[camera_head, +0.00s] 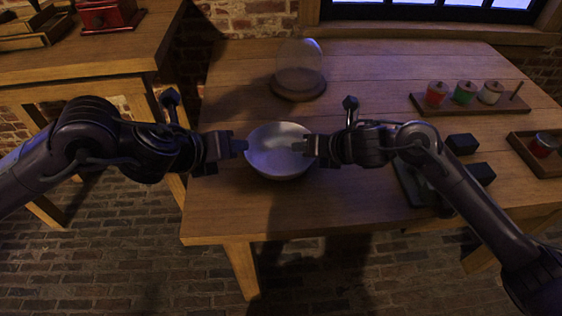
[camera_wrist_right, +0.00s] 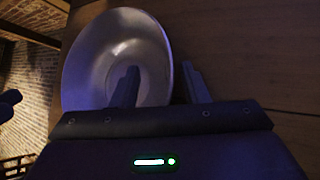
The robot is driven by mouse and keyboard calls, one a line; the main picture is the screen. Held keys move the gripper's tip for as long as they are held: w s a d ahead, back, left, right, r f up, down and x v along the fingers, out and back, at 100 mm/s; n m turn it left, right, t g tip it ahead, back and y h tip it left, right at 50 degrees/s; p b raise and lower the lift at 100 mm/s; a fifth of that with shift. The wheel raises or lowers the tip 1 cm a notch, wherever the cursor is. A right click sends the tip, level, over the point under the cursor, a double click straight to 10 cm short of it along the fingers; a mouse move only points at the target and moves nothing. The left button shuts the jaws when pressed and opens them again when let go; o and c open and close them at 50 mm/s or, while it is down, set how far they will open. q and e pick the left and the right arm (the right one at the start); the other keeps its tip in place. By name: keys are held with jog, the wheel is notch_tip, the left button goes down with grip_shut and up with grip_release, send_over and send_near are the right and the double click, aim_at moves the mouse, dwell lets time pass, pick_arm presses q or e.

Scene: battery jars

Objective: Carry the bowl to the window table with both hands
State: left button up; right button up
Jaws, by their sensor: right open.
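My right gripper (camera_head: 308,146) is at the right rim. In the right wrist view, the right gripper (camera_wrist_right: 160,88) is open. One finger overlaps the inside of the bowl (camera_wrist_right: 100,60) and the other is outside, with the rim showing between them. I cannot tell whether either gripper touches the bowl.
A glass dome on a round base (camera_head: 298,85) stands behind the bowl. A rack of several coloured jars (camera_head: 470,103), black blocks (camera_head: 462,144) and a tray with a red jar (camera_head: 515,142) are at the right. Another table (camera_head: 90,62) with a red box (camera_head: 108,16) is at the left.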

jog(key=shift+s+d+r, duration=0.1)
jog(key=v, duration=1.1)
jog(key=shift+d+r, duration=0.15)
jog(key=shift+r, duration=0.05)
jog(key=shift+s, duration=0.15)
